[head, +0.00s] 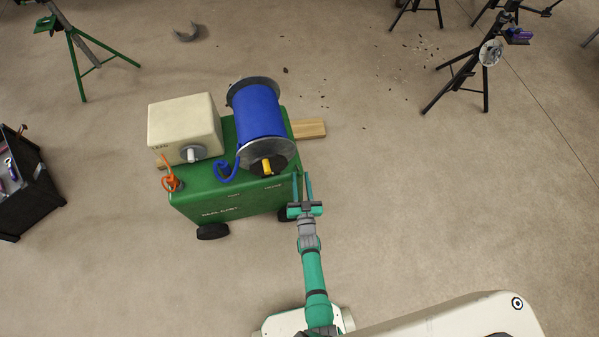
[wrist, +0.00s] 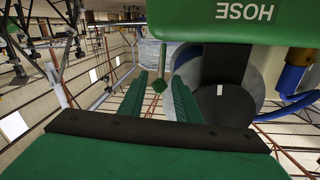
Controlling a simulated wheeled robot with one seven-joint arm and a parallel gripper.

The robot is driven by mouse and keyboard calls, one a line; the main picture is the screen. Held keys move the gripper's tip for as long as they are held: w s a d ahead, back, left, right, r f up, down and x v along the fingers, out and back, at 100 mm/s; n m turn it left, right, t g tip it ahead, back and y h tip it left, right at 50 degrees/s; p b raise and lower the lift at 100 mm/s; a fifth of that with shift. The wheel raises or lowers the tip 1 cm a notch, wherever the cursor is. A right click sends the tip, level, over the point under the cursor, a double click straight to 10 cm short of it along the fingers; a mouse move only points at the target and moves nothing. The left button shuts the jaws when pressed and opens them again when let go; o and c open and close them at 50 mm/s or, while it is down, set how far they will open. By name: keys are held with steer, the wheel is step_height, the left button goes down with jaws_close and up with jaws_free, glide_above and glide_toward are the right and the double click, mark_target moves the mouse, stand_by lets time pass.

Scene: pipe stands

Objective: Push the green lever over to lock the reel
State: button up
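A green reel cart (head: 230,193) holds a reel of blue hose (head: 258,112) between two dark discs. My gripper (head: 302,178) is at the cart's front right corner, fingers pointing away from my body. In the wrist view, which looks upside down, my gripper (wrist: 160,82) is open with a gap between its two green fingers. A small green knob on a thin stem, apparently the green lever (wrist: 158,85), shows between the fingers. I cannot tell whether a finger touches it. In the head view I cannot make out the lever apart from the fingers.
A yellow piece (head: 266,166) sits at the reel's hub. A wooden plank (head: 309,129) juts out to the right. The floor right of the cart is mostly clear.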

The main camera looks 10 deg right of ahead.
mark_target(300, 172)
steer(key=shift+w+d, duration=0.2)
steer(key=shift+w, duration=1.45)
steer(key=shift+c, duration=0.5)
steer(key=c, duration=0.6)
